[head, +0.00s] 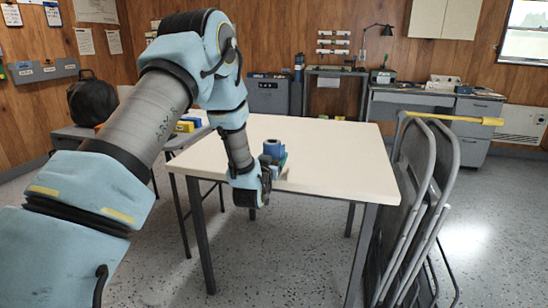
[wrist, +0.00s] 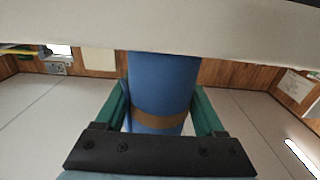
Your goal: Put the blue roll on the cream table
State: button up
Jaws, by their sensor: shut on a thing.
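The blue roll (head: 272,148) stands roughly upright at the near edge of the cream table (head: 325,165) in the head view. In the wrist view, the blue roll (wrist: 163,80) has a brown band around it and sits between two green fingers. My gripper (head: 277,164) is shut on the roll, with the hand low in front of the table edge. The gripper also shows in the wrist view (wrist: 160,108). A pale surface crosses the top of the wrist view and meets the roll's end. I cannot tell whether the roll touches the table top.
The rest of the cream table top is bare. A side table at the left holds yellow and blue items (head: 186,126) and a black bag (head: 92,100). Cabinets line the back wall.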

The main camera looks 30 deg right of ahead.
jog(key=shift+f, duration=0.15)
jog(key=o, duration=1.5)
jog(key=b+v, duration=0.2)
jog(key=v, duration=1)
jog(key=w+a+f+n+g+y, duration=0.15)
jog(key=a+y, duration=0.25)
jog(key=a, duration=0.4)
jog(key=w+a+n+g+y, duration=0.2)
jog(key=w+a+y, duration=0.1)
jog(key=a, duration=0.6)
jog(key=s+a+r+n+g+y, duration=0.1)
jog(key=s+a+g, duration=0.1)
jog(key=s+a, duration=0.3)
jog(key=s+a+n+g+y, duration=0.1)
jog(key=s+a+g+y, duration=0.1)
jog(key=s+a, duration=0.3)
jog(key=s+a+r+n+g+y, duration=0.1)
jog(key=s+a+g, duration=0.3)
jog(key=a, duration=0.5)
jog(key=shift+s+a+r+n+y, duration=0.3)
jog(key=shift+s+n+y, duration=0.2)
jog(key=shift+s, duration=0.1)
